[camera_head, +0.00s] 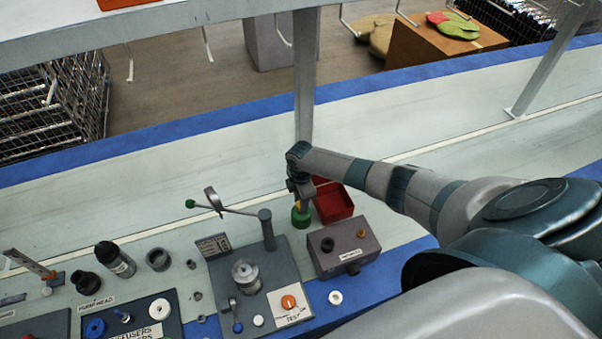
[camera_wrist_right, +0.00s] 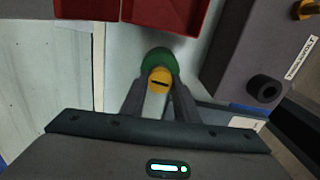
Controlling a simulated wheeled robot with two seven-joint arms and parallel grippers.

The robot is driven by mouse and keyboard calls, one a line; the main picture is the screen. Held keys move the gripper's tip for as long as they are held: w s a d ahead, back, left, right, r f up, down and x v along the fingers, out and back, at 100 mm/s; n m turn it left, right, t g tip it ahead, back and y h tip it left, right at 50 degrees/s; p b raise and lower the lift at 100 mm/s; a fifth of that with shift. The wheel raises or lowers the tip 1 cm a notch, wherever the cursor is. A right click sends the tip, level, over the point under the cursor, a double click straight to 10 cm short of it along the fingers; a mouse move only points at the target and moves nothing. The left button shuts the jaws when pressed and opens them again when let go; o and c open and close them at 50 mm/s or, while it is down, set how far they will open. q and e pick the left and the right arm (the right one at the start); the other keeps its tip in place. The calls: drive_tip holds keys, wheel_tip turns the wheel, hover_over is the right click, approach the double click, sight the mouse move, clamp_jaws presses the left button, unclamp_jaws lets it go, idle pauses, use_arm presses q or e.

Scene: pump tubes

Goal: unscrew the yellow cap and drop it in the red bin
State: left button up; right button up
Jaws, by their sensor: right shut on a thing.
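The yellow cap (camera_wrist_right: 160,79) sits between the fingertips of my right gripper (camera_wrist_right: 158,86) in the wrist view, with the fingers closed on its two sides. A round green piece (camera_wrist_right: 155,58) shows just beyond the cap; I cannot tell whether the cap is still joined to it. In the head view the right gripper (camera_head: 301,190) points down over the green piece (camera_head: 300,215), and its body largely hides the cap. The open red bin (camera_head: 334,203) stands just to the right of the gripper; it also shows at the top of the wrist view (camera_wrist_right: 165,15). My left gripper is not in view.
A grey box (camera_head: 343,248) with a black knob and a yellow knob stands close, right of the gripper. A grey test fixture (camera_head: 247,280) with a lever is in front. Pump parts (camera_head: 115,259) lie at left. A shelf post (camera_head: 304,80) rises behind.

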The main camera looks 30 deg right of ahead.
drive_tip(key=shift+f+n+b, duration=0.1)
drive_tip(key=shift+n+b, duration=0.25)
drive_tip(key=shift+n, duration=1.05)
drive_tip(key=shift+n+b, duration=0.65)
drive_tip(key=shift+n, duration=1.05)
drive_tip(key=shift+n+b, duration=0.85)
drive_tip(key=shift+n, duration=0.85)
